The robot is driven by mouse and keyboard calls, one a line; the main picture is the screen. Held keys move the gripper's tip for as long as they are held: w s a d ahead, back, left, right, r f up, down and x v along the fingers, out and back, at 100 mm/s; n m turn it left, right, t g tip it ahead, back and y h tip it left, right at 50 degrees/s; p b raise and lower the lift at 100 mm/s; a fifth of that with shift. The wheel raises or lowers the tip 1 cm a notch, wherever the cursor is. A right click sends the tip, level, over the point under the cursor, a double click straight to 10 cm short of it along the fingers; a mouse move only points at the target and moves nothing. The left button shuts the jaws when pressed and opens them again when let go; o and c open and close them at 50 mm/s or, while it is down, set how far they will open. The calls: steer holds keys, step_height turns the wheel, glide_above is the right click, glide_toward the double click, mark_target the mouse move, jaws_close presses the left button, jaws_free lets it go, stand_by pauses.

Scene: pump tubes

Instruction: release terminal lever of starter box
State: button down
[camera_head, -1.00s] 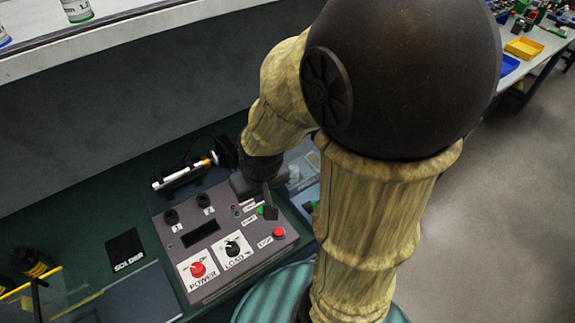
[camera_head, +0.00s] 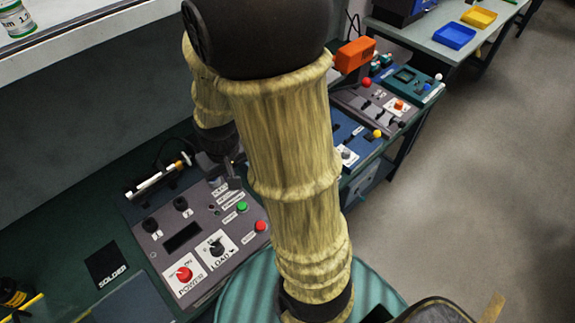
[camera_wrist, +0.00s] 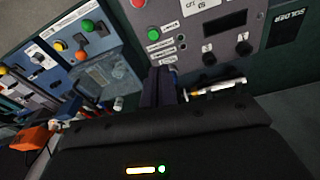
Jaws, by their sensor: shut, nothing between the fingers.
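A grey control box (camera_head: 185,245) stands on the dark green bench in the head view. It has a red POWER knob (camera_head: 184,273), a LOAD dial (camera_head: 217,249), a green button (camera_head: 242,206) and a red button (camera_head: 261,226). My gripper (camera_head: 234,180) is shut and empty over its far right edge. In the wrist view the fingers (camera_wrist: 161,86) point down beside the box's label strips. To the right are a blue panel box (camera_head: 351,138) and a grey box with a red ball-topped lever (camera_head: 367,83). No starter-box label is readable, so I cannot tell which lever is the terminal lever.
A white-and-black tube holder (camera_head: 158,178) lies behind the grey box. An orange block (camera_head: 355,55) stands at the right row's back. A teal box (camera_head: 406,77) is farther right. A SOLDER pad (camera_head: 106,266) lies left. Open floor is at right.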

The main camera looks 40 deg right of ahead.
steer(key=w+d+f+g+h+p, duration=0.1)
steer(key=w+d+f+g+p, duration=0.1)
steer(key=d+f, duration=0.3)
steer(key=w+d+f+m+g+h+p, duration=0.1)
steer(key=w+d+f+p, duration=0.3)
steer(key=d, duration=0.8)
steer(key=shift+w+d+f+m+g+h, duration=0.25)
steer(key=shift+d+f+m+g+h, duration=0.1)
steer(key=shift+f+g+h, duration=0.5)
steer(key=shift+w, duration=0.15)
steer(key=p+x, duration=0.2)
steer(key=x, duration=0.2)
steer(key=p+x, duration=0.1)
steer(key=x, duration=0.4)
steer(key=shift+s+p, duration=0.25)
steer(key=shift+p, duration=0.15)
steer(key=shift+d+f, duration=0.1)
steer(key=shift+f, duration=0.35)
steer(key=shift+w+d, duration=0.1)
